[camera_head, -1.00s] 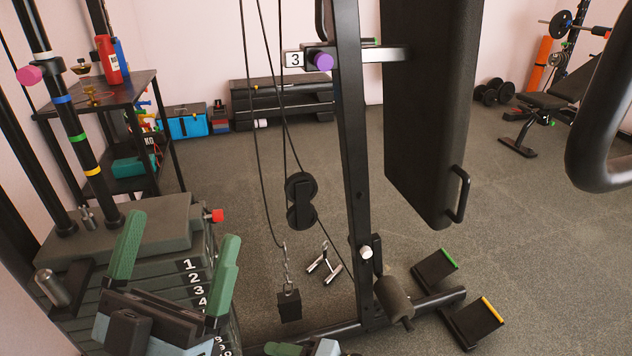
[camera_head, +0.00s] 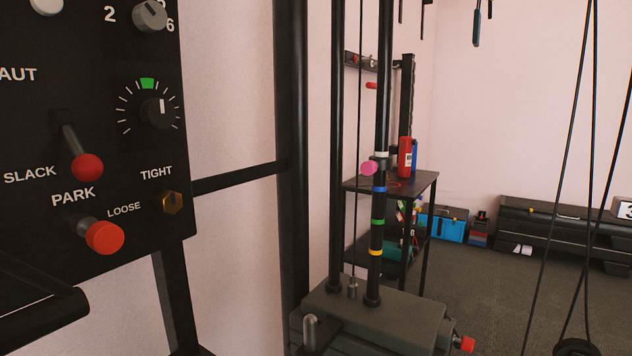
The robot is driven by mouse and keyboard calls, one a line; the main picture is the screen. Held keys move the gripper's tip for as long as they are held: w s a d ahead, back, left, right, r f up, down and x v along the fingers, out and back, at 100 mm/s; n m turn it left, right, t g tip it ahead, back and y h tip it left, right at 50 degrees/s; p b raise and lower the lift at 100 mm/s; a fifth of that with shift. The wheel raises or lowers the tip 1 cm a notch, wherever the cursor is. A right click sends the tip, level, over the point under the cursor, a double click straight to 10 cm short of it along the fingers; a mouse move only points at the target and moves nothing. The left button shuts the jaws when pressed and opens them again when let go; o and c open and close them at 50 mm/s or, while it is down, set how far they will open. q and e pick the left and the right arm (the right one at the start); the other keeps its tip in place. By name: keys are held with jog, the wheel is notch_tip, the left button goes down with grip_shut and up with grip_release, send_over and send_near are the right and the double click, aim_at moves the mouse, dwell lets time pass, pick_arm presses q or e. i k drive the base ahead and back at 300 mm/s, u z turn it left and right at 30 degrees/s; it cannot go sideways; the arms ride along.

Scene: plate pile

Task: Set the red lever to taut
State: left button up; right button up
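A black control panel (camera_head: 30,130) fills the left of the head view. A lever with a red ball knob (camera_head: 87,167) comes out of a slot in it and tilts down, its ball level with the SLACK label (camera_head: 30,175). A label cut off by the picture edge, reading "AUT" (camera_head: 17,74), is higher up on the left. A second red knob (camera_head: 104,237) on a grey shaft sits below, beside the PARK label (camera_head: 73,195). Neither of my grippers is in view.
The panel also holds a dial with a green mark (camera_head: 160,112), a grey knob (camera_head: 149,16) and a brass hex knob (camera_head: 171,203) between TIGHT and LOOSE. A black bar (camera_head: 40,315) juts in at lower left. A weight stack (camera_head: 375,310) with posts stands right of the panel.

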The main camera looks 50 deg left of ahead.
aim_at(87, 167)
jog(key=u, duration=2.55)
jog(key=k, duration=1.25)
jog(key=u, duration=0.45)
jog(key=i, duration=0.8)
jog(key=z, duration=0.1)
